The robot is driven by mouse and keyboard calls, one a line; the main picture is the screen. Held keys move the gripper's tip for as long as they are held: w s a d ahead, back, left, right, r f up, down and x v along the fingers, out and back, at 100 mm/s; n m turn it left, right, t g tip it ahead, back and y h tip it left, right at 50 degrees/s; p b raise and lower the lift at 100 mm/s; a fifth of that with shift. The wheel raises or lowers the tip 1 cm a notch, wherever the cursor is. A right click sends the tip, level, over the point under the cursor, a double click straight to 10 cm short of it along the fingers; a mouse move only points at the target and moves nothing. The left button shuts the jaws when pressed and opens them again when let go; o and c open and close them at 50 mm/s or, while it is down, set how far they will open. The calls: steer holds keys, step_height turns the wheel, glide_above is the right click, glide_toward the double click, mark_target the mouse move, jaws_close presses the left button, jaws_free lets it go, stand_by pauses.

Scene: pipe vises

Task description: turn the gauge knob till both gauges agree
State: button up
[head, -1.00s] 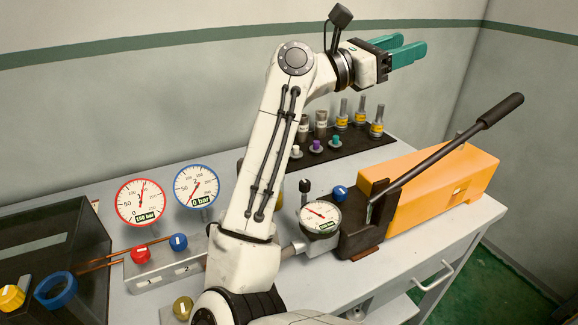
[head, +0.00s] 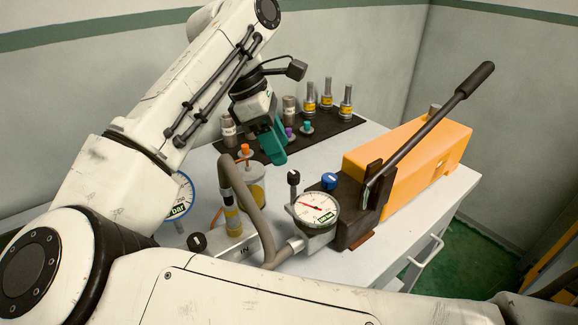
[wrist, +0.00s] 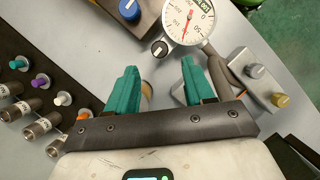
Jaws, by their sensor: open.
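The white-dial pump gauge (head: 316,207) has a red needle and a green label too small to read; the wrist view also shows it (wrist: 187,20). A small black knob (head: 293,178) stands beside this gauge and also shows in the wrist view (wrist: 159,48). A blue-rimmed gauge (head: 181,196) is mostly hidden behind my arm. The red-rimmed gauge is hidden now. My gripper (head: 270,145) has teal fingers, open and empty, pointing down behind and left of the pump gauge.
Several fittings (head: 328,95) stand on a black mat behind.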

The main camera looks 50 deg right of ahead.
mark_target(293, 173)
steer(key=x, duration=0.6)
steer(key=shift+s+f, duration=0.15)
steer(key=shift+c, duration=0.5)
jaws_close()
